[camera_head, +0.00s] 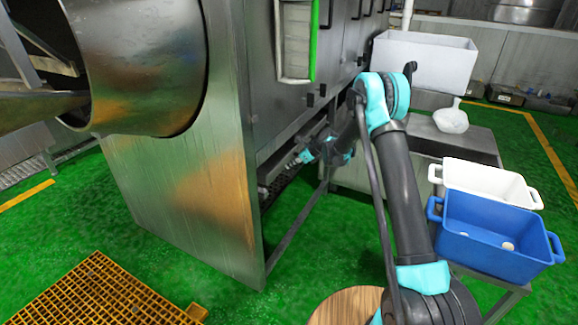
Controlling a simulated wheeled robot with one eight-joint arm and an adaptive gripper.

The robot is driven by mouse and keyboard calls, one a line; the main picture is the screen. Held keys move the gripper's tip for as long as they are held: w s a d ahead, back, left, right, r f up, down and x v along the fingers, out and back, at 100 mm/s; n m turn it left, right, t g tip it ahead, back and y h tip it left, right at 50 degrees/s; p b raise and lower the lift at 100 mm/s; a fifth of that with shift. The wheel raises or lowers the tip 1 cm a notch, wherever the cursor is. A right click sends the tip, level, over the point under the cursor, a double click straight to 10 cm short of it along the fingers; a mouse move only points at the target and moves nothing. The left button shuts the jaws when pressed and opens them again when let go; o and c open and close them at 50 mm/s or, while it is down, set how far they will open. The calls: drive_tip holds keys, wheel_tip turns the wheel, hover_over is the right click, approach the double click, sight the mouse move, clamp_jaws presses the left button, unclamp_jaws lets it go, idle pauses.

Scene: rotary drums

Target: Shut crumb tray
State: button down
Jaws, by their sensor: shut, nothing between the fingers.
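The crumb tray (268,175) appears as a dark, low drawer-like part under the steel machine's right side. How far it stands out is hard to tell at this size. My gripper (293,162) is shut and empty at the machine's lower side, close to the tray's edge. I cannot tell whether it touches the tray. My arm comes in from the lower right and hides part of the machine's side behind it.
A large steel drum (145,70) is at the upper left. A blue crate (490,245) and a white crate (490,180) stand on a table at the right. An orange grating (95,295) and a round wooden top (345,308) are low in front. Green floor between is clear.

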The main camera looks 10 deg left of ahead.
drive_tip(key=s+d+r+n+h, duration=0.1)
drive_tip(key=s+d+r+n, duration=0.2)
drive_tip(key=s+d+r, duration=0.45)
drive_tip(key=s+d+r+n+h, duration=0.15)
drive_tip(key=s+d+r, duration=0.35)
drive_tip(key=d, duration=0.5)
drive_tip(key=s+d+n+h, duration=0.2)
drive_tip(key=s+d+n, duration=0.3)
drive_tip(key=s, duration=0.6)
drive_tip(key=s+d+f+n+t+h, duration=0.1)
drive_tip(key=s+d+n+h, duration=0.1)
drive_tip(key=s+d+n, duration=0.4)
drive_tip(key=s+d+f+n+h, duration=0.1)
drive_tip(key=s+d+n, duration=0.5)
drive_tip(key=s, duration=1.1)
drive_tip(key=shift+d+h, duration=0.55)
drive_tip(key=shift+d, duration=0.65)
